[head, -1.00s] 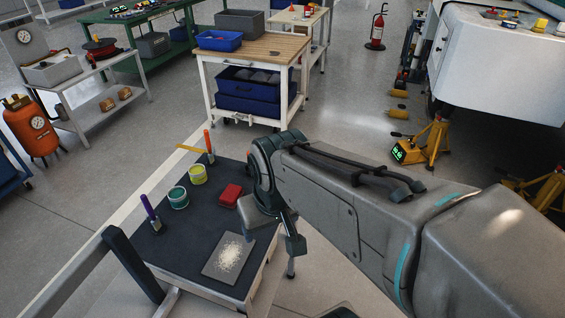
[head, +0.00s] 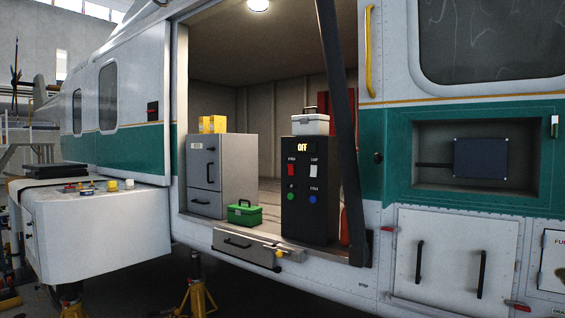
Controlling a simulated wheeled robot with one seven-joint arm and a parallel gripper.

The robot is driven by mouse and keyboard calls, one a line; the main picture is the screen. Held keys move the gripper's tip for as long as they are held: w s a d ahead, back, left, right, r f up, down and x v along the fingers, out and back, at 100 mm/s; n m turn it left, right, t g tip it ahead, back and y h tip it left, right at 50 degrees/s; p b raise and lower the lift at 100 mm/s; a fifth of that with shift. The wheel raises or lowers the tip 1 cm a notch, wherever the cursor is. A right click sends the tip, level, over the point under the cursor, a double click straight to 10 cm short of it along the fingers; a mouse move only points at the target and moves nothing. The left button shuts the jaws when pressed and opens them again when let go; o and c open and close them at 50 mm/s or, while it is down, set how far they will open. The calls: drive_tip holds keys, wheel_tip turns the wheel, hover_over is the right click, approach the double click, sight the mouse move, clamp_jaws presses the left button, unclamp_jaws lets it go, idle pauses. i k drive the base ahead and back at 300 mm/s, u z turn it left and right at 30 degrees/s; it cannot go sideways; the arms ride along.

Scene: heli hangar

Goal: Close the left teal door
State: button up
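A white aircraft side with a teal band fills the head view. At the left, a white and teal panel with a window (head: 137,95) stands beside the wide cabin opening (head: 270,80), which is uncovered. Farther right, a teal-framed recess (head: 435,135) is open and shows a dark blue box (head: 481,158) on a rod. I cannot tell for sure which of these is the left teal door. My gripper is not in view.
Inside the opening stand a grey drawer cabinet (head: 221,170), a green toolbox (head: 244,213) and a black control panel (head: 309,200) reading OFF. A dark slanted bar (head: 342,110) crosses the opening. A white housing (head: 100,235) juts out at the left, near yellow stands (head: 196,297).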

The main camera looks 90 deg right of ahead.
sight(397, 158)
drive_tip(key=z, duration=2.15)
drive_tip(key=i, duration=0.45)
drive_tip(key=z, duration=1.8)
drive_tip(key=i, duration=0.2)
drive_tip(key=z, duration=0.25)
